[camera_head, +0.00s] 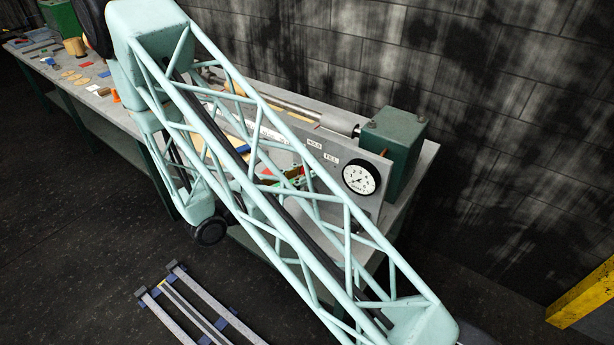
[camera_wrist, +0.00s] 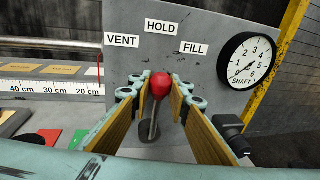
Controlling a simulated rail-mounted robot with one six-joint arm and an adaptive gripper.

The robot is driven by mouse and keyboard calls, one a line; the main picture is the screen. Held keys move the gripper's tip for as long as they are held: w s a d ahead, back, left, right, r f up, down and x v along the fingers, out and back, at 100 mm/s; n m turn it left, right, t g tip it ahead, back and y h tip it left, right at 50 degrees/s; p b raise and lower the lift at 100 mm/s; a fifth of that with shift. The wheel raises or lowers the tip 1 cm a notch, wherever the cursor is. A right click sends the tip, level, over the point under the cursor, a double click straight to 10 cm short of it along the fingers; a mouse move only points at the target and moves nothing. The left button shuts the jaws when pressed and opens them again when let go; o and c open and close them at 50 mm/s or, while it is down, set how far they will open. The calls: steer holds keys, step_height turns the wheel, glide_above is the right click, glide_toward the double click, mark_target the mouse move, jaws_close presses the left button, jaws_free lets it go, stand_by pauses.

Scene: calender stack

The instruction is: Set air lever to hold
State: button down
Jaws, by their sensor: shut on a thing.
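The air lever has a red ball knob (camera_wrist: 160,84) on a short grey stem (camera_wrist: 153,122) and a dark base, in front of a grey panel (camera_wrist: 200,62). It stands nearly upright with a slight lean to the right. The knob shows below the HOLD label (camera_wrist: 161,26), between the VENT label (camera_wrist: 122,40) and the FILL label (camera_wrist: 193,48). My gripper (camera_wrist: 161,85) is shut on the lever, with one padded finger on each side of the knob. In the head view my arm hides much of the panel, and I cannot make out the lever clearly.
A round SHAFT gauge (camera_wrist: 246,61) is on the panel right of the labels; its needle points lower left. A scale strip (camera_wrist: 50,87) runs at left. In the head view, a green block (camera_head: 393,140) stands at the bench's right end. A wall rises behind.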

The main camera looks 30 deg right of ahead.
steer(key=c, duration=2.4)
jaws_free()
steer(key=shift+a, duration=0.1)
steer(key=shift+v, duration=5.9)
